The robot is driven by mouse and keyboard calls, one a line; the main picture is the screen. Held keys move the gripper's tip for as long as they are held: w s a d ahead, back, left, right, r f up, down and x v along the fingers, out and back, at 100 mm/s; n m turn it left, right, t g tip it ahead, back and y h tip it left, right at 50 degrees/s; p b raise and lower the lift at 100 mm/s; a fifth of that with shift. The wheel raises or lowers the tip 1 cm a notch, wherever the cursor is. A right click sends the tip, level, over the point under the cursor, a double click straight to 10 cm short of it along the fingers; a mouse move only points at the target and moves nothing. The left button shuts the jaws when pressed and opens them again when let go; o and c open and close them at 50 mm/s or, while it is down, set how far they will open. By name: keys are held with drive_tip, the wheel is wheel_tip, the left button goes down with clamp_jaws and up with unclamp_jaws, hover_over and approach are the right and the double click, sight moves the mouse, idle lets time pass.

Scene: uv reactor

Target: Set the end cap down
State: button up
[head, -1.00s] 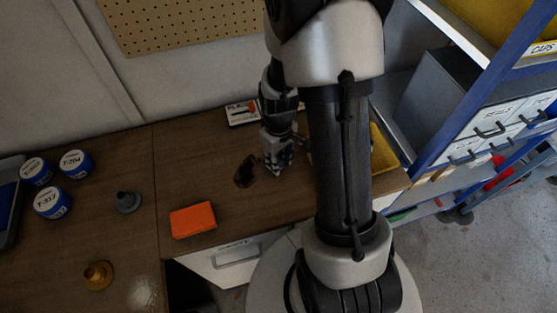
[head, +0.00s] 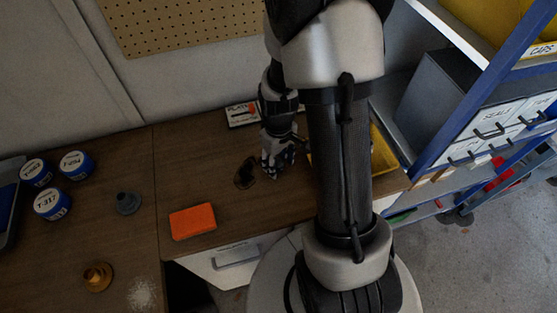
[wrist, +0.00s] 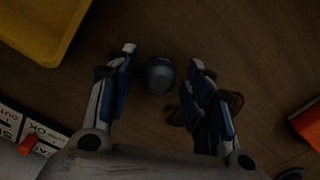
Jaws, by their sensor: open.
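The end cap (wrist: 160,75) is a small, dark grey-blue round piece on the brown bench. In the wrist view it sits between the two fingers of my gripper (wrist: 161,58), with a visible gap on either side. My gripper is open and low over the bench. In the head view my gripper (head: 276,162) is near the bench's right part, and I cannot make out the cap there.
A yellow tray (head: 383,152) and a labelled plate (head: 242,115) are close by. A dark patch (head: 245,174) lies left of my gripper. An orange block (head: 193,221), a grey flanged part (head: 128,203), a brass part (head: 97,277) and blue-white tubs (head: 52,203) are farther left.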

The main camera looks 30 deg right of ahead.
drive_tip(key=s+a+r+t+p, duration=0.1)
drive_tip(key=s+a+r+p, duration=0.15)
drive_tip(key=r, duration=0.95)
drive_tip(key=s+a+r+t+p, duration=0.1)
drive_tip(key=a+r, duration=0.2)
drive_tip(key=r, duration=0.8)
drive_tip(key=s+a+r+m+t, duration=0.2)
drive_tip(key=s+a+r, duration=0.3)
drive_tip(key=s+r, duration=0.2)
drive_tip(key=shift+s+a, duration=0.35)
drive_tip(key=shift+s, duration=0.85)
drive_tip(key=shift+o, duration=0.5)
drive_tip(key=shift+s+r+t, duration=0.15)
drive_tip(key=shift+s+t, duration=0.1)
drive_tip(key=shift+t, duration=0.05)
drive_tip(key=w+d+f, duration=0.1)
drive_tip(key=w, duration=0.1)
drive_tip(key=w+d+f+m+g, duration=0.1)
drive_tip(key=w, duration=0.2)
drive_tip(key=w+d+f+m+g, duration=0.1)
drive_tip(key=w+d, duration=0.1)
drive_tip(key=shift+w, duration=0.2)
drive_tip(key=m+g+b, duration=0.3)
hover_over(278, 160)
wheel_tip(278, 160, down, 22)
drive_tip(key=shift+r, duration=0.2)
drive_tip(key=shift+s+a+f+b, duration=0.1)
drive_tip(key=shift+f+b, duration=1.05)
drive_tip(key=shift+f, duration=1.85)
drive_tip(key=shift+r, duration=0.1)
